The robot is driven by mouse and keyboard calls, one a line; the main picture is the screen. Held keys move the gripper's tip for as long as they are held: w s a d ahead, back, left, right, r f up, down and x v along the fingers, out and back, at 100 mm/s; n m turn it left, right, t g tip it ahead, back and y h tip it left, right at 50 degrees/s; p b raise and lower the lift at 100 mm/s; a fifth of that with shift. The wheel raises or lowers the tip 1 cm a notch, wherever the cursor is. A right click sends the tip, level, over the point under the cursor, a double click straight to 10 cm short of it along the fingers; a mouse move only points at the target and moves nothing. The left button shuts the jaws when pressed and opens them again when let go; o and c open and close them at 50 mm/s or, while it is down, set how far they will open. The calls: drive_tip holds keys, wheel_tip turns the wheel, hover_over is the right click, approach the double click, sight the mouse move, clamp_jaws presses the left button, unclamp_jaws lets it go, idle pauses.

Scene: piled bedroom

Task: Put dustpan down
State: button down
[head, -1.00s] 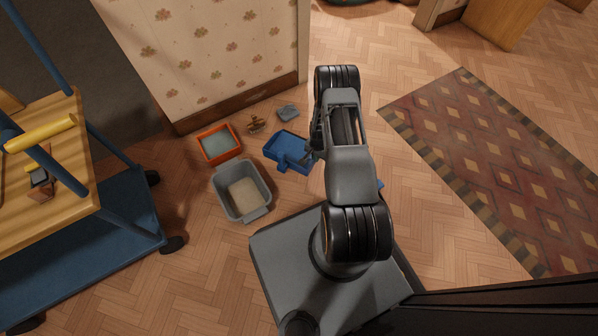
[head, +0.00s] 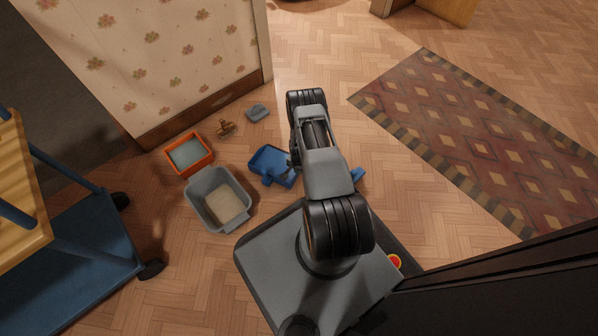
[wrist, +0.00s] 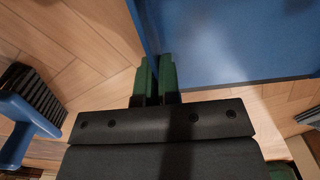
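The blue dustpan (head: 266,160) shows in the head view just left of my arm, low over or on the floor; I cannot tell if it touches. In the wrist view its broad blue face (wrist: 235,40) fills the top right. My gripper's green fingertips (wrist: 155,80) are close together with the dustpan's thin edge between them. In the head view my arm hides the gripper.
A blue-handled brush (wrist: 30,115) lies on the floor at left in the wrist view. A grey bin (head: 236,222), an orange tray (head: 172,168), a small brown object (head: 225,128) and a grey object (head: 257,113) lie nearby. A blue trolley (head: 90,270) stands left. Floor by the rug (head: 480,140) is clear.

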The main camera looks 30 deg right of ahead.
drive_tip(key=shift+f, duration=0.35)
drive_tip(key=c, duration=1.3)
unclamp_jaws()
drive_tip(key=shift+c, duration=0.2)
